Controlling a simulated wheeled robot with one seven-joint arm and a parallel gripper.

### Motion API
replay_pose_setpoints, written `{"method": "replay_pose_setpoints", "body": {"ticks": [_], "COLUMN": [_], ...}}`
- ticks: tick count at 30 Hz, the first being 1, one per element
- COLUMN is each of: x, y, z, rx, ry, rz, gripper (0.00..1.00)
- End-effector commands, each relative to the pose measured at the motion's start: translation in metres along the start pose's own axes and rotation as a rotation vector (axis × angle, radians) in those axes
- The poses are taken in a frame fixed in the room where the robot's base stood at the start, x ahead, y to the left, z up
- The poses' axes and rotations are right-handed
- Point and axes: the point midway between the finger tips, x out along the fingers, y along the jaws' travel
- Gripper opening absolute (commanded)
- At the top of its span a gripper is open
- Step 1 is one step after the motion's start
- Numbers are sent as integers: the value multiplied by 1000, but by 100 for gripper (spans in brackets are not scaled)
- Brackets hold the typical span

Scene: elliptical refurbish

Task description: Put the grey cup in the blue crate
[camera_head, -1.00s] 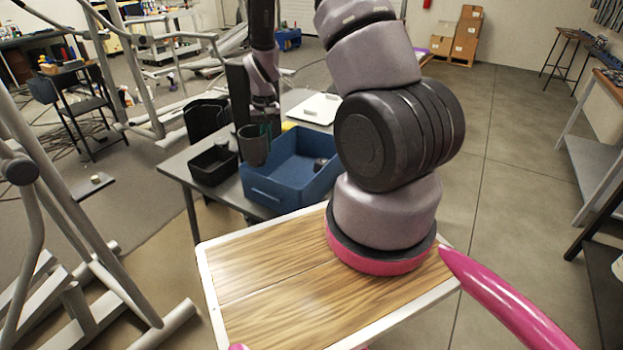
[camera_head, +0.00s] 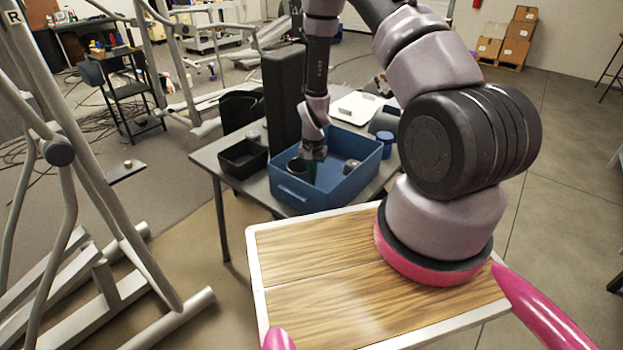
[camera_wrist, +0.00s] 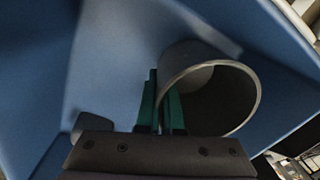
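The grey cup (camera_head: 297,166) is inside the blue crate (camera_head: 292,191), toward its left side. In the wrist view the cup (camera_wrist: 222,98) lies tilted in the picture with its round mouth open to view. My gripper (camera_head: 309,172) reaches down into the crate at the cup. In the wrist view its green fingers (camera_wrist: 161,104) are close together on either side of the cup's wall, holding it at the rim. Blue crate walls (camera_wrist: 115,50) surround it there. Whether the cup's base touches the crate floor is hidden.
A small grey object (camera_head: 350,166) lies in the crate to the right of the cup. A black bin (camera_head: 243,158) stands left of the crate, and a blue jar (camera_head: 385,144) to its right. A wood-topped table (camera_head: 330,285) is in front.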

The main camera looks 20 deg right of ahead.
Motion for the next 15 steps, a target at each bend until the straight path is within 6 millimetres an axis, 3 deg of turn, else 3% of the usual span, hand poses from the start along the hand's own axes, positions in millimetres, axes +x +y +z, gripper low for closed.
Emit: {"method": "replay_pose_setpoints", "body": {"ticks": [10, 11, 13, 15], "x": [4, 5, 4, 4], "y": [0, 0, 0, 0], "z": [0, 0, 0, 0], "rx": [0, 0, 0, 0], "ry": [0, 0, 1, 1], "rz": [0, -1, -1, -1], "gripper": [0, 8, 34, 34]}}
